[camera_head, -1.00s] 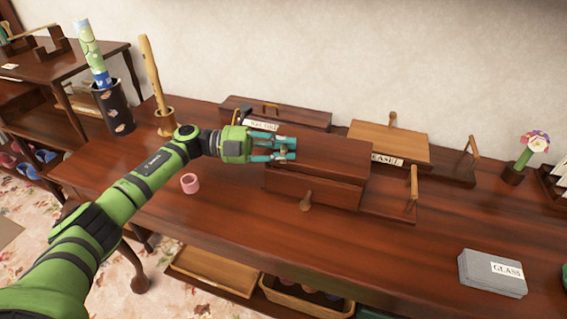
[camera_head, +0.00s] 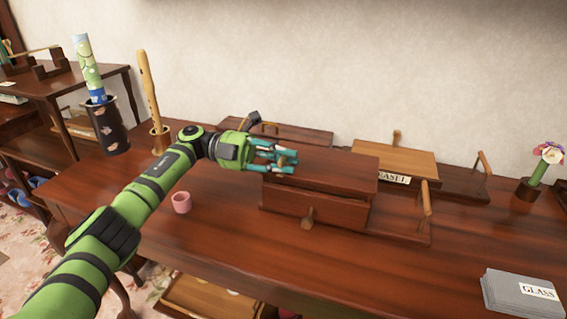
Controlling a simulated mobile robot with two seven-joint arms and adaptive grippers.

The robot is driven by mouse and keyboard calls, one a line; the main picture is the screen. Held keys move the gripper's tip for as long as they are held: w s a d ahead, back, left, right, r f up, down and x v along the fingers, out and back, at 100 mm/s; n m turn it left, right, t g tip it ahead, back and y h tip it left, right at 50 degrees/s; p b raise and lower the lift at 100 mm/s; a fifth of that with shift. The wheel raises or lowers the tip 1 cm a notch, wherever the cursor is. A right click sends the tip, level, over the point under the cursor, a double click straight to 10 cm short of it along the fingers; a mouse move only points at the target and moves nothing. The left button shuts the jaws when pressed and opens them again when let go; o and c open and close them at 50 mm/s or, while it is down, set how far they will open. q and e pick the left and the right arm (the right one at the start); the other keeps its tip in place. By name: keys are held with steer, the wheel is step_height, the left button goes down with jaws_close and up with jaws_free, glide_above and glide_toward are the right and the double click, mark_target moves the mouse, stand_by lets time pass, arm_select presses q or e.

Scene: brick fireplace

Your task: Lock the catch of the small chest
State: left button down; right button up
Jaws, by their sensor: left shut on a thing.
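The small chest (camera_head: 330,213) is a dark reddish-brown wooden box on the long table, right of my left gripper. Its lid (camera_head: 345,168) lies over the body, with a thin dark gap below its front edge. A light wooden peg (camera_head: 307,217) sticks out low on the chest's front. My left gripper (camera_head: 287,160) is at the left end of the lid, its teal fingers shut on a small tan piece. The fingers hide most of that piece, so I cannot tell whether it belongs to the chest. My right gripper is not in view.
A pink cup (camera_head: 181,202) stands left of the chest. Behind and right are a labelled wooden box (camera_head: 398,160) and upright wooden handles (camera_head: 426,197). Grey stacked cards (camera_head: 520,292) lie front right, a flower pot (camera_head: 527,191) at right. The front tabletop is mostly clear.

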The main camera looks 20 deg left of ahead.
arm_select(q)
steer(key=shift+d, duration=0.1)
steer(key=c, duration=1.3)
jaws_free()
steer(key=shift+s+a, duration=0.1)
steer(key=shift+a, duration=3.65)
